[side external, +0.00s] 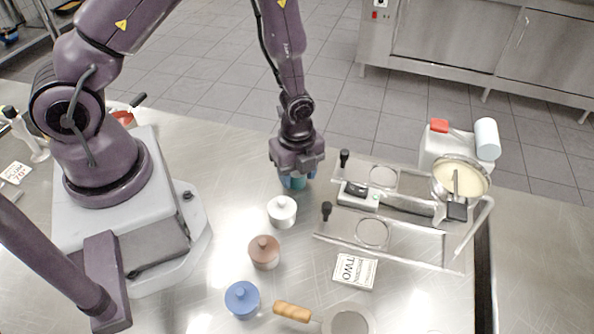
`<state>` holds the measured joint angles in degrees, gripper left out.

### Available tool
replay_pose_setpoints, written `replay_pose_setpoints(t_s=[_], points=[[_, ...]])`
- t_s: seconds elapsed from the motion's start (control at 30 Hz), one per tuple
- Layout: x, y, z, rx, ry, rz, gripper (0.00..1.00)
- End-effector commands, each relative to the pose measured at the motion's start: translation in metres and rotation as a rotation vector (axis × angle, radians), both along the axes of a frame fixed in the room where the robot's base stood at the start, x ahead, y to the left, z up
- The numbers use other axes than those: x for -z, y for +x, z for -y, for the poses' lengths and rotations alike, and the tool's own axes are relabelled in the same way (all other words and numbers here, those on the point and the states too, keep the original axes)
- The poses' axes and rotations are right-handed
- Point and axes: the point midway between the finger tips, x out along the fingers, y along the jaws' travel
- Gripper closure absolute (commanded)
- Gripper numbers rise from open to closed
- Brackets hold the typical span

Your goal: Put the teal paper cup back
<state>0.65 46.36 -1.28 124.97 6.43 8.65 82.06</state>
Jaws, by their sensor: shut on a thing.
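Only a small part of the cup shows below and between the fingers; the rest is hidden by my gripper. I cannot tell whether the cup's base touches the counter.
A metal frame (415,254) with round openings and black knobs lies right, near a "TWO" card (355,270). A batter bowl (484,193) stands far right.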

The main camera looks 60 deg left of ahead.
Motion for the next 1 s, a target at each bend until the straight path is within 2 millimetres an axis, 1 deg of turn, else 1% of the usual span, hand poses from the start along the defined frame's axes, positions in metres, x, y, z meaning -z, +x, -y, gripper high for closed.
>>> replay_pose_setpoints(t_s=[0.57,0.6,0.67,0.7,0.73,0.9,0.93,1.0], points=[[0.0034,0.0002,0.0001,0.0,0.0,0.0,0.82],[0.0034,0.0002,0.0001,0.0,0.0,0.0,0.5],[0.0034,0.0002,0.0001,0.0,0.0,0.0,0.36],[0.0034,0.0001,0.0001,0.0,0.0,0.0,0.27],[0.0034,0.0001,0.0,0.0,0.0,0.0,0.24],[0.0034,0.0001,0.0,0.0,0.0,0.0,0.24],[0.0034,0.0,0.0,0.0,0.0,0.0,0.2],[0.0034,0.0,0.0,0.0,0.0,0.0,0.07]])
